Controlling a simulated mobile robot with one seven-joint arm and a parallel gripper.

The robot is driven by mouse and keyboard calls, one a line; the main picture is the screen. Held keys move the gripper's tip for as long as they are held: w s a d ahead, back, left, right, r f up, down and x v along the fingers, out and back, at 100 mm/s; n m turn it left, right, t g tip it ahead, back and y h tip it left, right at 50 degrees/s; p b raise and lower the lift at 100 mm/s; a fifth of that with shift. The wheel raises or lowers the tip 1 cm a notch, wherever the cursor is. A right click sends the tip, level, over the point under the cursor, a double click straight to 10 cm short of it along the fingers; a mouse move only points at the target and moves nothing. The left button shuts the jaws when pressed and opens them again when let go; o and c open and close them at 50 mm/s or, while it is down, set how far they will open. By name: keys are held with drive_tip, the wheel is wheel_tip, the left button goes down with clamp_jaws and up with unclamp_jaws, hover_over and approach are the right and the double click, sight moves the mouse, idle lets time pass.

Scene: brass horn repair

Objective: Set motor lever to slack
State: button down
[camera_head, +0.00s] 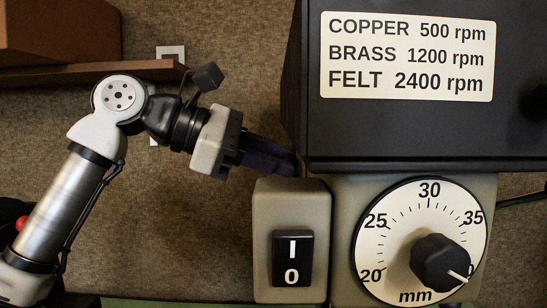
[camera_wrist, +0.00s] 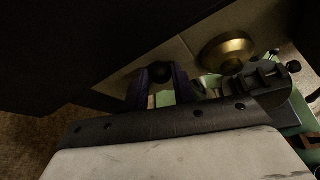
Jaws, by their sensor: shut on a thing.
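My gripper (camera_head: 290,163) reaches in from the left in the head view, with its dark purple fingers at the left edge of the machine's dark housing (camera_head: 400,132). In the wrist view my gripper (camera_wrist: 160,78) has its two fingers on either side of a round black knob (camera_wrist: 161,71) and is shut on it. The knob looks like the end of the motor lever. The lever's shaft and its position markings cannot be made out. In the head view the knob is hidden by the fingers and the housing.
Below the fingertips are a rocker switch (camera_head: 293,258) marked I and 0 and a millimetre dial (camera_head: 420,205) with a black knob. A speed label (camera_head: 408,56) is on the housing. A brown wooden board (camera_head: 90,76) lies upper left. The wrist view shows a brass round piece (camera_wrist: 228,52).

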drive_tip(key=shift+w+r+n+g, duration=0.35)
drive_tip(key=shift+r+n+g, duration=0.05)
drive_tip(key=shift+r+n, duration=0.1)
drive_tip(key=c, duration=1.2)
unclamp_jaws()
drive_tip(key=shift+o, duration=0.2)
drive_tip(key=b+v, duration=0.1)
drive_tip(key=v, duration=1.3)
drive_tip(key=shift+d+r, duration=0.1)
